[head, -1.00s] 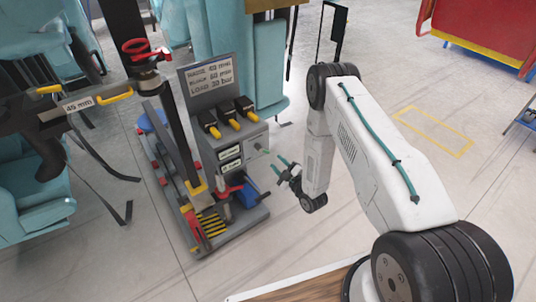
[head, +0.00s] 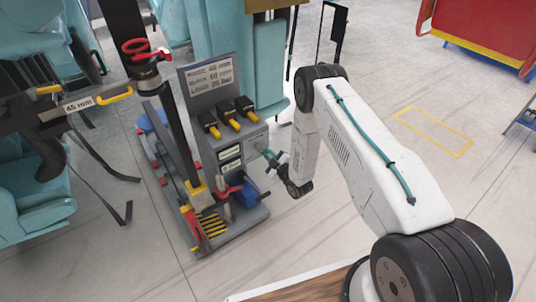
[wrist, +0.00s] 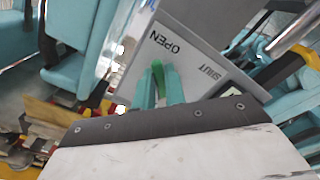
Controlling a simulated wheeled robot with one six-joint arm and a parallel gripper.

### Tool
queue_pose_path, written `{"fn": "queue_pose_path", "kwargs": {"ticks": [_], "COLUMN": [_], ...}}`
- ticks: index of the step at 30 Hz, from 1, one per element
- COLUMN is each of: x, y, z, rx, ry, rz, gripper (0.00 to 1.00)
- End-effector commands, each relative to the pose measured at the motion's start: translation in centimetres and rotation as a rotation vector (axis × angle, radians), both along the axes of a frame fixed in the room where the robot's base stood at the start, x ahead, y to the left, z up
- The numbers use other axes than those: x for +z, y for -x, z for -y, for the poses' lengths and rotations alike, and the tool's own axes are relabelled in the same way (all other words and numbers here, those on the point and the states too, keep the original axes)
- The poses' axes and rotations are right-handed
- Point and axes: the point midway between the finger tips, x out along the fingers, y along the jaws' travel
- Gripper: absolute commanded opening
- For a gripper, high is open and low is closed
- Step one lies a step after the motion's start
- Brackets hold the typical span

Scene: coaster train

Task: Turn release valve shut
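The release valve's green handle (wrist: 165,72) shows in the wrist view on a grey panel (wrist: 205,50) marked OPEN and SHUT. The handle lies by the OPEN mark, partly hidden by my fingers. My gripper (wrist: 160,76) has its two teal fingers spread, one on either side of the handle, with a gap between them. I cannot tell if they touch it. In the head view my gripper (head: 269,157) is at the right side of the grey control box (head: 232,150), covering the valve.
The box stands on a grey base (head: 235,232) with a dark post (head: 178,130), a red ring handle (head: 137,47) and a blue part (head: 249,195). Yellow-tipped levers (head: 228,118) sit on its top. Teal seats (head: 265,65) stand behind.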

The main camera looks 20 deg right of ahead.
Motion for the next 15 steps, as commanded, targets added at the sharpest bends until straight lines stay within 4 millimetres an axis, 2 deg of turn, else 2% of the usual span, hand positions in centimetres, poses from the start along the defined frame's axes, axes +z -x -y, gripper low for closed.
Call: {"fn": "queue_pose_path", "kwargs": {"ticks": [15], "x": [-0.2], "y": [0.09], "z": [-0.21], "rx": [0.0], "ry": [-0.064], "rz": [-0.021], "gripper": [0.0]}}
